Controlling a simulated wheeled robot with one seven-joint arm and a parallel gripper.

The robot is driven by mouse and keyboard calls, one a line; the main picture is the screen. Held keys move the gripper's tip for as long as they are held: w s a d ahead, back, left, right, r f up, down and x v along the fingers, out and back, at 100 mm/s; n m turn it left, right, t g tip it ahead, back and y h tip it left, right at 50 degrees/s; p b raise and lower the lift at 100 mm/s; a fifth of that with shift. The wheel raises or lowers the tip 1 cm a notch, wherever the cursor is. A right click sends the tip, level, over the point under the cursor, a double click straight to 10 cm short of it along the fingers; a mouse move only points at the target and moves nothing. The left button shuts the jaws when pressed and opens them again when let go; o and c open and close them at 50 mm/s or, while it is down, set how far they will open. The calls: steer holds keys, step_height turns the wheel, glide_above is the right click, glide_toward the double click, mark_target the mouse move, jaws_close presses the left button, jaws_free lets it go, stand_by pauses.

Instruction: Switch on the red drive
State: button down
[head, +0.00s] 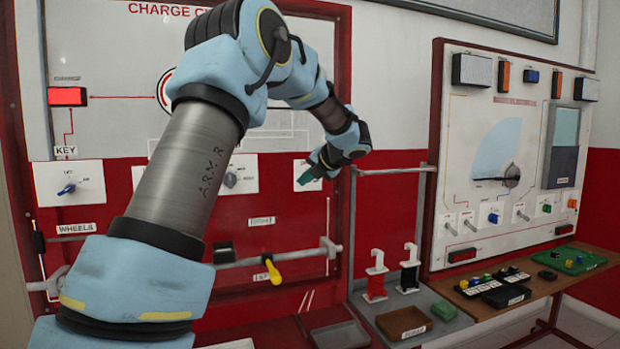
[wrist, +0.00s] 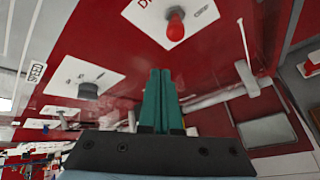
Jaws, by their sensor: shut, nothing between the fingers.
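A red bulb-shaped knob (wrist: 175,27) stands out from a white plate (wrist: 206,16) on the red panel, under lettering that begins with "D" and is cut off. In the head view a white plate (head: 302,184) shows behind my gripper (head: 306,176), and no red knob can be made out there. My gripper has teal fingers, which are shut and empty. In the wrist view the fingertips (wrist: 160,72) lie just below the red knob in the picture, with no visible contact; how deep the gap is, I cannot tell.
A grey knob (wrist: 90,83) sits on the neighbouring white plate. A grey horizontal bar (head: 390,171) runs just right of my gripper. Below are a yellow handle (head: 272,270) on a pipe and a shelf with a brown tray (head: 404,323). A red lamp (head: 67,96) is at upper left.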

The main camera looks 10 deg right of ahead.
steer(key=w+r+b+v, duration=0.1)
steer(key=b+v, duration=0.1)
steer(key=v, duration=0.7)
steer(key=shift+s+r+b, duration=0.3)
steer(key=shift+r, duration=0.15)
